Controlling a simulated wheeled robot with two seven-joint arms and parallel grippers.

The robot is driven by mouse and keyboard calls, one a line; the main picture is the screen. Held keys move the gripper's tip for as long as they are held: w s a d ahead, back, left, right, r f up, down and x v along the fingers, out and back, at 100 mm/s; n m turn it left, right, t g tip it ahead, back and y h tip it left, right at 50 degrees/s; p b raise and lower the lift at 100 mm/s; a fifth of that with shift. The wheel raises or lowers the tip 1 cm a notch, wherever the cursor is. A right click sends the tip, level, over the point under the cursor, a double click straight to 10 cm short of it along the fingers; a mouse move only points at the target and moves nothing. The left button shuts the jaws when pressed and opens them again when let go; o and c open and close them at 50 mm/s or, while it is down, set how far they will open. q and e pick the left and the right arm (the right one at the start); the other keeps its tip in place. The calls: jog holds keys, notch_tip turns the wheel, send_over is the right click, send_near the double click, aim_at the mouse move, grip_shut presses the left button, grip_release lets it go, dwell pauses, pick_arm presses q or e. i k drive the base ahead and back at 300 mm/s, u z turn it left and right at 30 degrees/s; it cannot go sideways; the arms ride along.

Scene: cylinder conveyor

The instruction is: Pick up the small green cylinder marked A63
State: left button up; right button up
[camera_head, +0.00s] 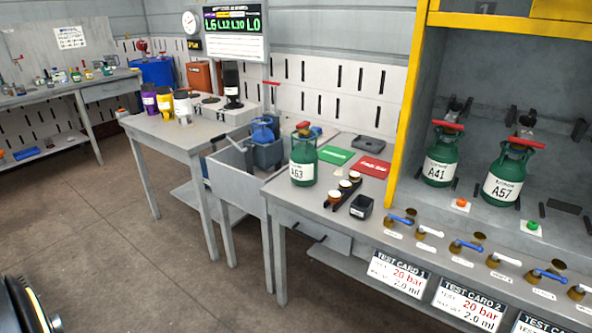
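The small green cylinder marked A63 (303,160) stands upright at the left end of the grey bench (290,200). It has a white label and a red handle on top. Two more green cylinders with red handles, A41 (441,155) and A57 (509,172), stand in the yellow-framed bay to the right. Neither of my grippers shows in the view. A dark curved part with a yellow stripe at the bottom left corner may be mine.
A black strip with small round pieces (344,191) and a black box (361,207) lie right of A63. Green (337,156) and red (374,167) cards lie behind. Several valves (465,246) line the bench front. A grey sink (236,178) adjoins its left. The floor is clear.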

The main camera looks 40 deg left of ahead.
aim_at(305, 157)
jog(key=u, duration=1.6)
jog(key=i, duration=1.2)
jog(key=u, duration=0.1)
